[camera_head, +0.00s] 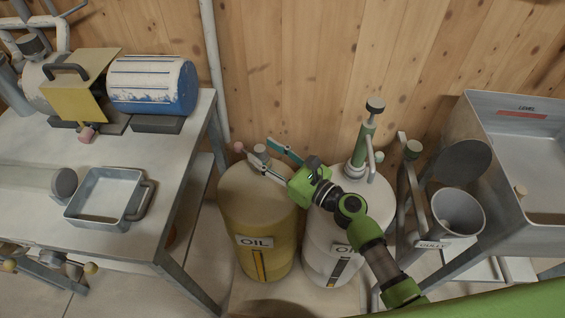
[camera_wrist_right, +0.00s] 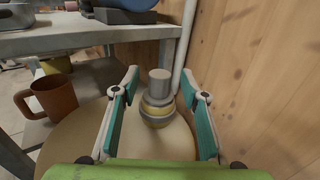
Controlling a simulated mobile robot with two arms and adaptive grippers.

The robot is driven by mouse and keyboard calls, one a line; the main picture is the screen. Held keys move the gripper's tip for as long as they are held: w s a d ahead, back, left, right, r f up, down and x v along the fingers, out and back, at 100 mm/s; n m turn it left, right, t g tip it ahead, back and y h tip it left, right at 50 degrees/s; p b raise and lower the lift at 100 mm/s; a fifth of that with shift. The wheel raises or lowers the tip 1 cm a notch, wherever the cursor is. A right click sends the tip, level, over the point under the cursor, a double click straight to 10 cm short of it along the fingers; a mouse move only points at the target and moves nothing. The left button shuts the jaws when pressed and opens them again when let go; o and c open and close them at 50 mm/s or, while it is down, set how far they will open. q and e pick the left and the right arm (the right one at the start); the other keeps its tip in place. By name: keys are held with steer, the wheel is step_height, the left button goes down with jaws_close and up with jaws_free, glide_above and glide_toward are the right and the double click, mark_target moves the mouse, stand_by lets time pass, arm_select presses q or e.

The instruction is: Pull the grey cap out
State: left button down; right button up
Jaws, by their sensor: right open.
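A grey cap (camera_head: 260,152) stands upright on top of the yellow oil drum (camera_head: 240,215). In the right wrist view the grey cap (camera_wrist_right: 160,82) is a short cylinder on a wider grey and yellowish collar, rising from the drum's pale lid. My right gripper (camera_head: 270,158) is open and comes in over the drum from the right. In the right wrist view its two teal-padded fingers (camera_wrist_right: 159,78) lie to the left and right of the cap, with a gap on both sides. My left gripper is not in view.
A white oil drum (camera_head: 322,262) with a green pump (camera_head: 362,143) stands right of the yellow drum, under my right arm. A metal table (camera_head: 125,240) stands left. The wooden wall and a pipe (camera_head: 212,70) are close behind. A brown mug (camera_wrist_right: 55,97) shows in the wrist view.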

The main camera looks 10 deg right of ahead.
steer(key=shift+x, duration=1.35)
jaws_close()
